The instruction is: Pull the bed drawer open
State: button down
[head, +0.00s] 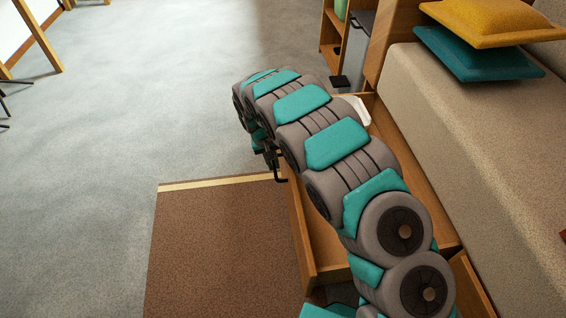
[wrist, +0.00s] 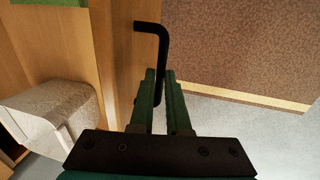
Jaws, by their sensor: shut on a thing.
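The wooden bed drawer (head: 304,240) stands out from beneath the bed (head: 450,140) in the head view, with part of its inside showing. My arm crosses over it and hides much of it. The drawer's dark handle (head: 281,179) shows at its outer face; in the wrist view the handle (wrist: 150,24) is a bent black bar beside the wooden front (wrist: 108,50). My gripper (wrist: 161,76) is shut on the handle, its green fingers on either side of the bar. In the head view my gripper (head: 269,158) is small and partly hidden by the arm.
A brown rug (head: 215,250) with a pale border lies left of the drawer. Open grey floor (head: 130,120) spreads beyond it. A white item (head: 358,108) shows at the drawer's far end. A grey bin (head: 355,50) and a shelf (head: 330,45) stand behind. Cushions (head: 490,30) lie on the bed.

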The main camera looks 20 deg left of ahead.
jog(key=shift+a, duration=0.2)
jog(key=c, duration=0.9)
grip_release()
jog(key=shift+s+a+r, duration=0.15)
jog(key=shift+a+r, duration=0.05)
jog(key=shift+r, duration=1.1)
jog(key=shift+s+a+r, duration=0.15)
jog(key=shift+a+r, duration=0.05)
jog(key=shift+r, duration=1.05)
jog(key=shift+s+a+r, duration=0.15)
jog(key=shift+a+r, duration=0.05)
jog(key=shift+r, duration=1.1)
